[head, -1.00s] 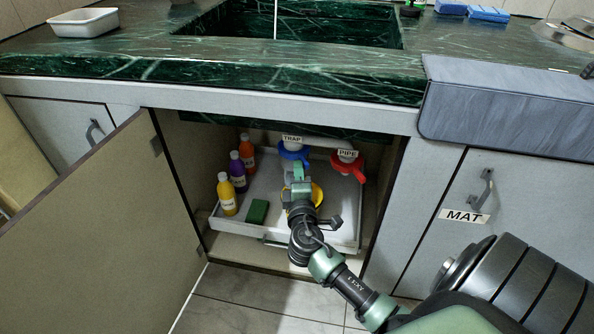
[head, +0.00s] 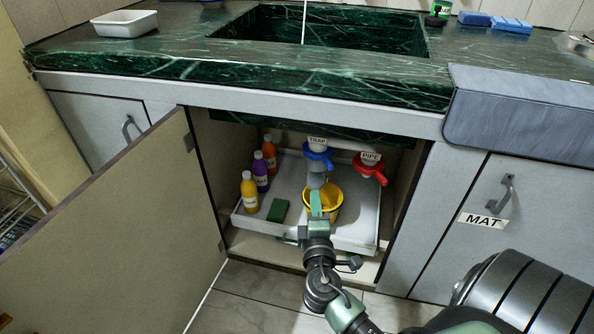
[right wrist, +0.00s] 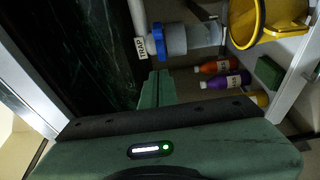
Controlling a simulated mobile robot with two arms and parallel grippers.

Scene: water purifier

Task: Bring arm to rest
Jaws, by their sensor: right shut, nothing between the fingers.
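My right arm reaches up from the lower right of the head view toward the open sink cabinet. Its right gripper (head: 316,202) is shut and empty, in front of the yellow bucket (head: 333,201) and below the blue-collared trap (head: 318,158). The shut fingers also show in the right wrist view (right wrist: 157,88), apart from the trap (right wrist: 175,40) there. The gripper hides part of the bucket and tray in the head view. My left gripper is not in view.
The grey tray (head: 363,226) holds yellow, purple and orange bottles, a green sponge (head: 278,210) and the bucket. A red-handled pipe valve (head: 371,170) hangs at right. The open door (head: 120,235) stands left. Open floor (head: 240,290) lies in front.

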